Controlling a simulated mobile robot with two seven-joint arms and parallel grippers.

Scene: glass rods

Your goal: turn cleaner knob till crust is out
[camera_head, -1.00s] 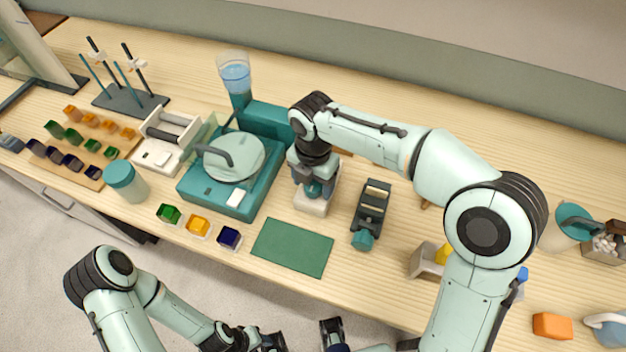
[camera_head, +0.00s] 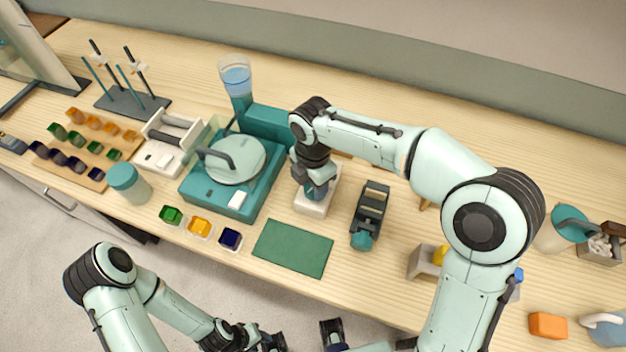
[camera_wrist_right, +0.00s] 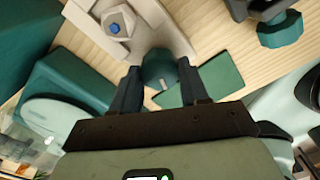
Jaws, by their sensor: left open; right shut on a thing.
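The cleaner, a pale block (camera_head: 314,204), stands on the bench right of the teal machine. My right gripper (camera_head: 317,187) points down over it. In the right wrist view its two dark fingers are shut on the teal knob (camera_wrist_right: 158,66), with one finger on either side. On the pale cleaner body (camera_wrist_right: 165,24) beside the knob sits a light hexagonal piece (camera_wrist_right: 117,22) with a blue centre (camera_wrist_right: 114,28). I cannot tell whether this is the crust. My left gripper (camera_head: 304,338) is open and empty at the bottom edge of the head view.
The teal machine (camera_head: 213,195) with a round lid stands close left of the cleaner. A black stand with a teal knob (camera_head: 369,213) is close on the right. A green mat (camera_head: 292,248) lies in front. Small coloured blocks (camera_head: 200,227) sit at the front left.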

